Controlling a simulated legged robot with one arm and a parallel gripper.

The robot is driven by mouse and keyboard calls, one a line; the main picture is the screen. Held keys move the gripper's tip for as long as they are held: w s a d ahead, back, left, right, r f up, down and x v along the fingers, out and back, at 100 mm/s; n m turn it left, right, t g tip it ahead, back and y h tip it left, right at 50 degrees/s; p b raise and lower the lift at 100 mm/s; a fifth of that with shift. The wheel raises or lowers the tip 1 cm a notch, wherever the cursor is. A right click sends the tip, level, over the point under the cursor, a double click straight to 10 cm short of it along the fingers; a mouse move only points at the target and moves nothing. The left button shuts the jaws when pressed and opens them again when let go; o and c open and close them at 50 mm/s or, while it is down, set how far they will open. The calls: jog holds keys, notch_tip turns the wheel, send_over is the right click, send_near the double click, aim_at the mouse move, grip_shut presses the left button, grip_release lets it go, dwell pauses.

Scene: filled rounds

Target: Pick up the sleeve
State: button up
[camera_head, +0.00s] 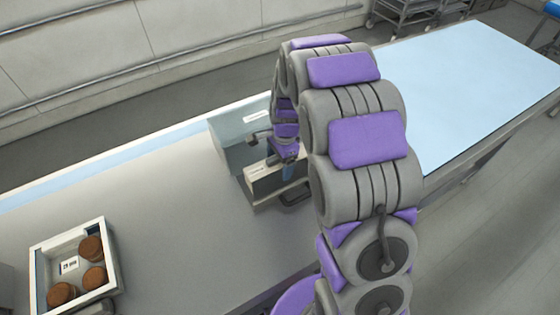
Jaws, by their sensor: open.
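My arm reaches from the lower right over the counter, and its purple and grey links cover much of the middle of the view. My gripper (272,148) is small in the picture, points down and is open, with its fingers apart. Just below it in the picture is a pale, box-like piece (262,181) with a cream upper edge. It may be the sleeve or a holder around it; I cannot tell. Its right side is partly hidden by my arm, and I cannot tell whether the gripper touches it.
A grey-blue bin (226,133) with a white label stands behind the gripper. A white-rimmed tray (42,262) with brown rounds and a small card is at the lower left. The grey counter (165,215) between is clear. A light-blue table surface (470,80) lies right.

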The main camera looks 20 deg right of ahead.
jog(key=c, duration=1)
jog(key=shift+r, duration=0.1)
jog(key=shift+c, duration=0.2)
